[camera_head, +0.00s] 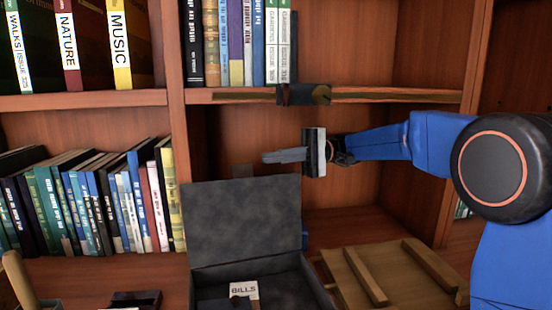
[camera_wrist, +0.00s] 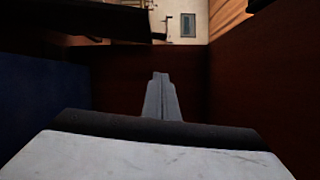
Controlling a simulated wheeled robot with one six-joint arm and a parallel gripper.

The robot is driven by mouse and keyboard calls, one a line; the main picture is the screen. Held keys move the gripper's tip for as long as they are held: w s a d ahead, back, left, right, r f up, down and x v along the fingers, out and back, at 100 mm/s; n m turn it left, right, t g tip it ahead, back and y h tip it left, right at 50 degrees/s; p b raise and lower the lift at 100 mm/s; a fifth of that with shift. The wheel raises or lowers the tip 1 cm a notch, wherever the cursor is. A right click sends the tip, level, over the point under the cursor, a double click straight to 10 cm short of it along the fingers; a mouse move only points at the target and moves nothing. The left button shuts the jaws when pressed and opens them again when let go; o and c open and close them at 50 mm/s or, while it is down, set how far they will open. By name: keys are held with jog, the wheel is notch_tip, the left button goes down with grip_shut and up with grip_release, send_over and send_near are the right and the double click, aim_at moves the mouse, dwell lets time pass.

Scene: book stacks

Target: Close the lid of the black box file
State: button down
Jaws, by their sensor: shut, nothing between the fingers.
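The black box file (camera_head: 313,285) stands open on the desk surface at the bottom centre of the head view. Its lid (camera_head: 243,218) is raised nearly upright at the back. A white card reading "BILLS" (camera_head: 244,290) shows inside the box. My gripper (camera_head: 266,157) is shut and empty, its fingers pointing left, above and behind the lid's top edge and apart from it. The shut fingers also show in the wrist view (camera_wrist: 160,80). The wrist view does not clearly show the lid.
A wooden piece with raised bars (camera_head: 385,277) lies right of the box. Books (camera_head: 90,200) fill the left shelf and more books (camera_head: 240,45) stand above. A shelf edge (camera_head: 400,96) runs above my gripper. A dark object (camera_head: 303,94) sits at that edge.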

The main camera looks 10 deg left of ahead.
jog(key=s+a, duration=0.4)
jog(key=s, duration=0.4)
jog(key=shift+a+r, duration=0.2)
jog(key=shift+r, duration=0.2)
jog(key=shift+s, duration=0.1)
